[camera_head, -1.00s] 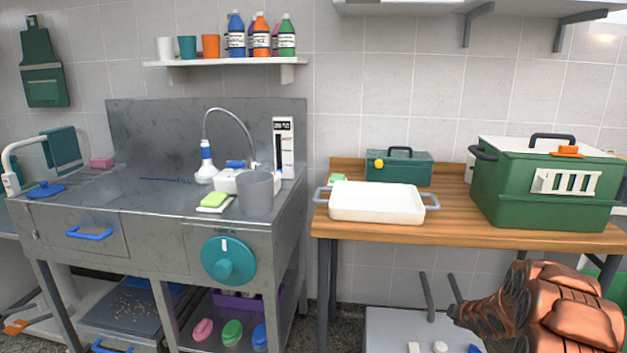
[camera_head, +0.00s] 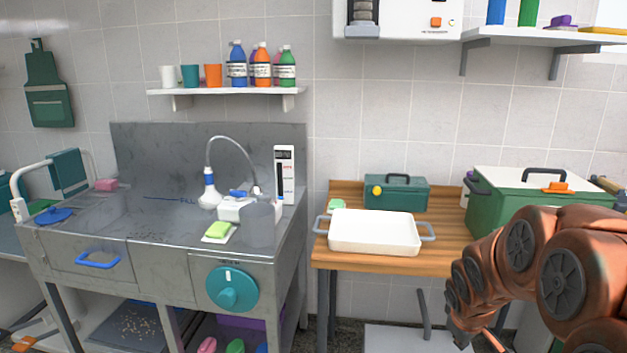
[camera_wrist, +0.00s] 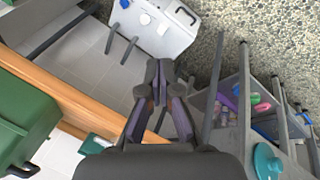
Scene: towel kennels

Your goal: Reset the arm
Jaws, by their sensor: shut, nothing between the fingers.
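My copper-coloured arm comes in at the lower right of the head view, in front of the wooden table (camera_head: 440,262), and bends down toward the bottom edge. My gripper (camera_wrist: 160,72) shows in the wrist view with its dark and purple fingers close together and nothing between them. It points down past the table's edge toward the floor, with a white case (camera_wrist: 150,30) beyond the fingertips. In the head view the fingers are not clear.
The white tray (camera_head: 374,232), the teal toolbox (camera_head: 397,194) and the green bin (camera_head: 500,205) stand on the table. The steel sink unit (camera_head: 160,255) is at left. Shelves (camera_head: 545,37) hang above. The pebbled floor (camera_wrist: 260,30) is partly free.

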